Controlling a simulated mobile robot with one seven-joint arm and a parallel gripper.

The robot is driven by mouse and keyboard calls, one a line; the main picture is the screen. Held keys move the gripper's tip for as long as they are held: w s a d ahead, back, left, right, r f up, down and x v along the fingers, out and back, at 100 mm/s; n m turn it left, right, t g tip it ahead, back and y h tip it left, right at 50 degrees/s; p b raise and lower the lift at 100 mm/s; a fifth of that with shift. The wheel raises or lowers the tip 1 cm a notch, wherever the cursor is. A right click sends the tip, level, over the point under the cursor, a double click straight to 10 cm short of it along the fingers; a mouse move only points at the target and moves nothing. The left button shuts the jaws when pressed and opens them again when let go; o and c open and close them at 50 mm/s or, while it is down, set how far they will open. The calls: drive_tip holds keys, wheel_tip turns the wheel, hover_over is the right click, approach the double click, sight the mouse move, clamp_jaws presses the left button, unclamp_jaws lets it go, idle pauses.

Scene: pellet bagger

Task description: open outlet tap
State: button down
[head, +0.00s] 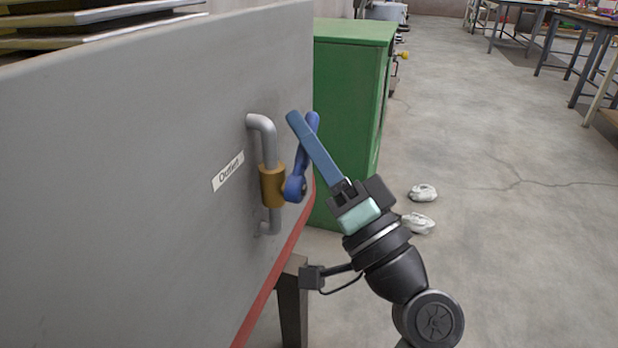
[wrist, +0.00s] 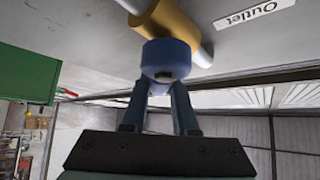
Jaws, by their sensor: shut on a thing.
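The outlet tap has a brass-coloured body (head: 272,186) on a bent grey pipe (head: 264,128), on the face of a grey panel. Its blue handle (head: 296,188) points up from the hub, roughly along the upright pipe. My gripper (head: 300,122) reaches in from the lower right, its blue-grey fingers crossing the handle near its upper end. In the wrist view, the handle's round blue hub (wrist: 167,58) is just beyond my gripper (wrist: 160,90), with the brass body (wrist: 170,22) behind. The gripper is shut on the handle; the fingers hide part of it.
A white "Outlet" label (head: 228,171) is on the grey panel (head: 120,150), left of the tap. A green cabinet (head: 345,110) stands behind. Two crumpled white items (head: 422,192) lie on the floor. The floor to the right is mostly open.

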drive_tip(key=shift+s+n+y+b, duration=0.25)
drive_tip(key=shift+n+y+b, duration=0.7)
drive_tip(key=shift+b, duration=0.7)
drive_tip(key=shift+r, duration=0.2)
drive_tip(key=c, duration=0.7)
unclamp_jaws()
drive_tip(key=shift+a, duration=0.1)
drive_tip(key=shift+r, duration=0.2)
drive_tip(key=h+p, duration=0.1)
drive_tip(key=p, duration=0.2)
drive_tip(key=shift+r+m, duration=0.15)
drive_tip(key=shift+m, duration=0.2)
